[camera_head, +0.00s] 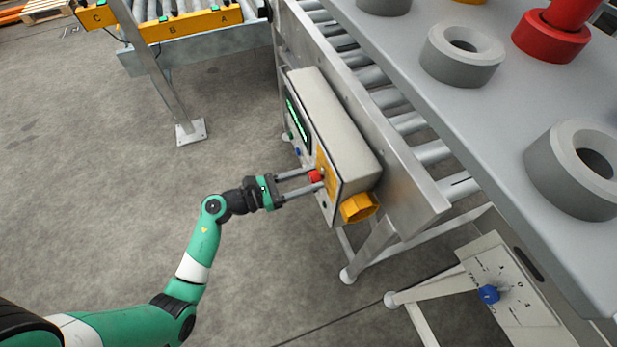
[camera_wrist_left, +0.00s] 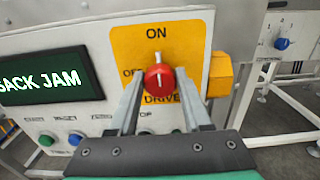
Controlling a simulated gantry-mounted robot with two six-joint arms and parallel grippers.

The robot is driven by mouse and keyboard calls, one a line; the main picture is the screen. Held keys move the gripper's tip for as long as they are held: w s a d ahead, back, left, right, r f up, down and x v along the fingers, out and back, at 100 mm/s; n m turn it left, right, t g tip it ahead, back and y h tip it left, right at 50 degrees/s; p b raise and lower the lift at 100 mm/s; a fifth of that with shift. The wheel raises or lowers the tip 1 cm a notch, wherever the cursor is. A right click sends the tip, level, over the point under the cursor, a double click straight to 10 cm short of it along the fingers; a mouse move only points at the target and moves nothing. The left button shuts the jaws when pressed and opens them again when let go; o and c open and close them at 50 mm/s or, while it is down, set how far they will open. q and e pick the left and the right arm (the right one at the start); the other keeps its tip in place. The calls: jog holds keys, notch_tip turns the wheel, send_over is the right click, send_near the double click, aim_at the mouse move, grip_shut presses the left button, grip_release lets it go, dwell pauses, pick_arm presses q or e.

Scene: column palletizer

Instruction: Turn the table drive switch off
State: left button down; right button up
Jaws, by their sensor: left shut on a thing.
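The drive switch is a red knob (camera_head: 315,176) on a yellow plate on the side of the grey control box (camera_head: 334,130). In the left wrist view the red knob (camera_wrist_left: 158,78) has a white line that points up toward "ON"; the "OFF" label at its left is partly hidden. "DRIVE" is printed below it. My left gripper (camera_head: 317,179) is shut on the knob, with one finger on each side, as the left wrist view also shows (camera_wrist_left: 159,84). My right gripper is in neither view.
A dark screen (camera_wrist_left: 45,80) with text ending "ACK JAM" is left of the switch, above several buttons. A yellow block (camera_head: 359,207) sticks out beside the plate. A blue knob (camera_head: 489,294) is on a separate panel. Open floor lies left of the box.

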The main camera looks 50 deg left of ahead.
pick_arm(q)
jog(key=n+p, duration=0.3)
jog(key=n, duration=0.1)
jog(key=shift+a+r+p, duration=0.1)
jog(key=shift+r+p, duration=0.1)
jog(key=shift+p, duration=0.15)
jog(key=n+p, duration=0.3)
jog(key=n, duration=0.1)
jog(key=n+p, duration=0.1)
jog(key=n, duration=0.1)
jog(key=n+p, duration=0.1)
jog(key=n, duration=0.2)
jog(key=shift+w+a+f, duration=0.1)
jog(key=shift+f, duration=0.05)
jog(key=n+p, duration=0.1)
jog(key=n, duration=0.1)
jog(key=n+p, duration=0.1)
jog(key=n, duration=0.1)
jog(key=shift+f+n, duration=0.2)
jog(key=shift+n, duration=0.2)
jog(key=shift+c, duration=1.7)
grip_release()
